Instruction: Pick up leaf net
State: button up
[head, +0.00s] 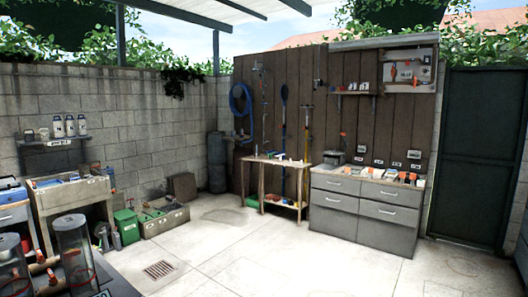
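A tall pole with a dark blue oval head (284,92) stands against the brown plank wall, right of the blue hose. It looks like the leaf net, but it is too small to be sure. Its lower part passes behind the wooden bench. A second pole with yellow and red parts (306,125) stands just to its right, and a thinner one (263,100) hangs to its left. My gripper is not in view.
A wooden bench (275,160) with small items stands before the poles. A grey drawer cabinet (365,212) is to its right, a dark green door (472,155) farther right. Bins (165,222), a sink (68,195) and clear cylinders (80,250) line the left. The middle floor is free.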

aim_at(285, 91)
jog(key=u, duration=0.15)
jog(key=i, duration=6.85)
